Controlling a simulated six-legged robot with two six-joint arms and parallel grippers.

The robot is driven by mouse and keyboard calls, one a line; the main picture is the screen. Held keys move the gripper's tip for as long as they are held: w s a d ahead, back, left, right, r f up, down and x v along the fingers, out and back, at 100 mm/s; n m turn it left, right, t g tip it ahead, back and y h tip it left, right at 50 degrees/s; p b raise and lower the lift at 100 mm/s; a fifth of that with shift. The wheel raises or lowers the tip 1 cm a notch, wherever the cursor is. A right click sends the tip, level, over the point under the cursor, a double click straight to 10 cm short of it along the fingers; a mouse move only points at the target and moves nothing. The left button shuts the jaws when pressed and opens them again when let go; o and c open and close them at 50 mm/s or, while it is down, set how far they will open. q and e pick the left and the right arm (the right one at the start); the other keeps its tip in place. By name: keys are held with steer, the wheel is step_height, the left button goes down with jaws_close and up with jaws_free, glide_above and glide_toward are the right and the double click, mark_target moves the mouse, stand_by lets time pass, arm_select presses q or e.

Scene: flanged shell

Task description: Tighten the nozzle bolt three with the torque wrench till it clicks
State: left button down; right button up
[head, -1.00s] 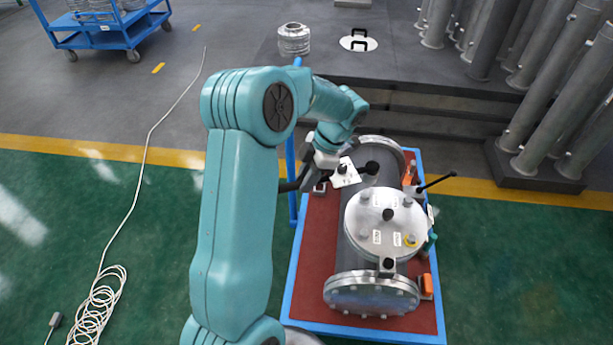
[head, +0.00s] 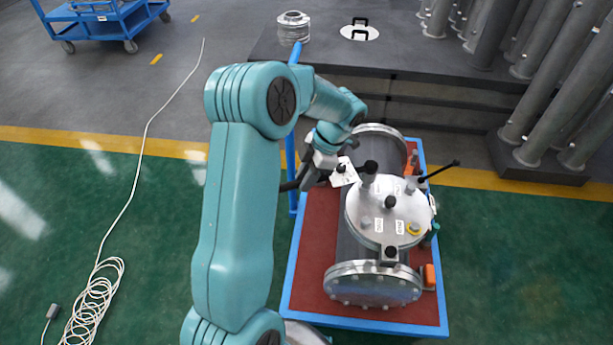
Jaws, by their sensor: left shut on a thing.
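The flanged shell (head: 358,275) lies on a blue-edged cart with a red-brown top. A round nozzle cover (head: 400,187) with studs and small white labels sits on its upper side. My left gripper (head: 326,172) is shut on what looks like the torque wrench, beside the cover's upper left. The wrench's dark handle (head: 290,186) sticks out left; its black end (head: 370,167) appears above a stud at the cover's upper left edge. I cannot tell whether it is seated. The labels are too small to read. My right gripper is not in view.
A dark lever (head: 440,171) sticks out right of the cover. An orange block (head: 430,274) sits by the near flange. Grey pipes (head: 560,90) stand at right, a dark platform (head: 430,55) behind. A white cable (head: 92,300) lies on the green floor at left.

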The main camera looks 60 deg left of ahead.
arm_select(q)
steer(key=shift+s+r, duration=0.1)
steer(key=shift+b, duration=0.55)
stand_by(1.0)
steer(key=shift+f+b, duration=1.2)
steer(key=shift+f, duration=0.2)
steer(key=shift+a, duration=0.15)
steer(key=shift+w+a+f+m+y, duration=0.1)
steer(key=shift+w+a+m+y, duration=0.2)
steer(key=shift+a+m, duration=0.35)
steer(key=shift+w+a+r+m+y, duration=0.15)
steer(key=shift+w+a+m, duration=0.3)
steer(key=shift+a, duration=0.4)
steer(key=shift+w+a+f+m+y, duration=0.15)
steer(key=shift+w+a+m+y, duration=0.1)
steer(key=shift+a+m, duration=0.45)
steer(key=shift+a, duration=0.1)
steer(key=shift+s+b, duration=0.1)
steer(key=shift+b, duration=0.2)
